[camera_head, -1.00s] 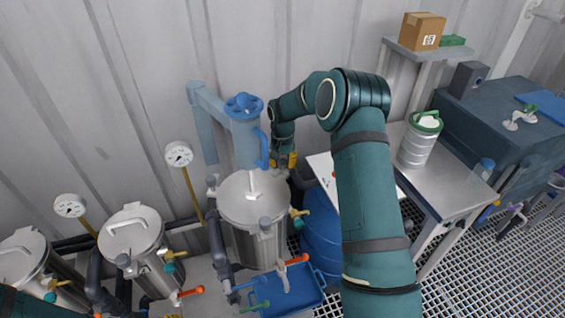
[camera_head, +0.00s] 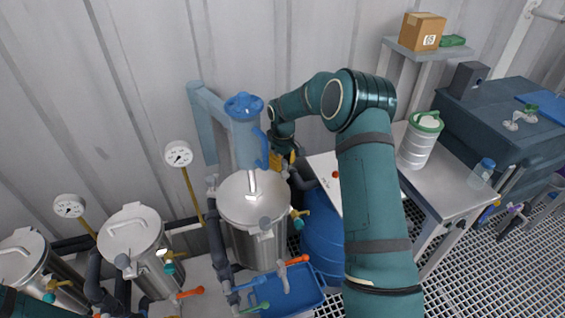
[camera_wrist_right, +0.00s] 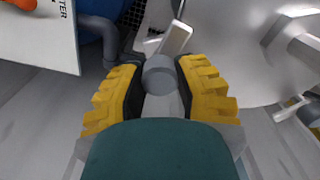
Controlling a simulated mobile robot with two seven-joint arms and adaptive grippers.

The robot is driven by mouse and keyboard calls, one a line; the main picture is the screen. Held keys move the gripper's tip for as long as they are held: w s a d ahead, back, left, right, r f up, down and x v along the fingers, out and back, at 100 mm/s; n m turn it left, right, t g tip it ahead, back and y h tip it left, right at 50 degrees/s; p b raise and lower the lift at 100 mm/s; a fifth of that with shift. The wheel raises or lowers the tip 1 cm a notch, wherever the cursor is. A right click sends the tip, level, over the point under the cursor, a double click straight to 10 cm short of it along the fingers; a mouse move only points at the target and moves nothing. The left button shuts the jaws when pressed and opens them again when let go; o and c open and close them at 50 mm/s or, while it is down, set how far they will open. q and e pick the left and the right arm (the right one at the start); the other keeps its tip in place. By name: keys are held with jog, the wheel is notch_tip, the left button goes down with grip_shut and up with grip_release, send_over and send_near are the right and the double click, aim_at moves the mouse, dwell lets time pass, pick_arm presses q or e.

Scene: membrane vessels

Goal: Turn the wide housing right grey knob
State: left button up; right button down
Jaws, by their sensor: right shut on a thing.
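The wide housing is the steel vessel (camera_head: 258,243) with a pale round lid, in the middle of the head view. Its right grey knob (camera_head: 286,174) sits at the lid's back right edge. In the right wrist view the grey knob (camera_wrist_right: 160,73) lies between my yellow ribbed fingers. My right gripper (camera_head: 283,162) reaches down behind the vessel and is shut on this knob. Its fingers are partly hidden by my own wrist in the head view. My left gripper is not in view.
A blue drum (camera_head: 322,235) and a white board (camera_head: 325,170) are close on the right. Narrower steel vessels (camera_head: 140,240) and gauges (camera_head: 178,154) stand left. A steel table (camera_head: 450,195) is further right.

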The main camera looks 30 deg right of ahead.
aim_at(283, 161)
jog(key=n, duration=0.3)
jog(key=shift+s+f+n, duration=0.1)
jog(key=shift+n, duration=2.2)
jog(key=shift+d, duration=0.1)
jog(key=c, duration=0.6)
grip_release()
jog(key=shift+r, duration=0.4)
notch_tip(283, 161, up, 11)
jog(key=shift+r, duration=0.15)
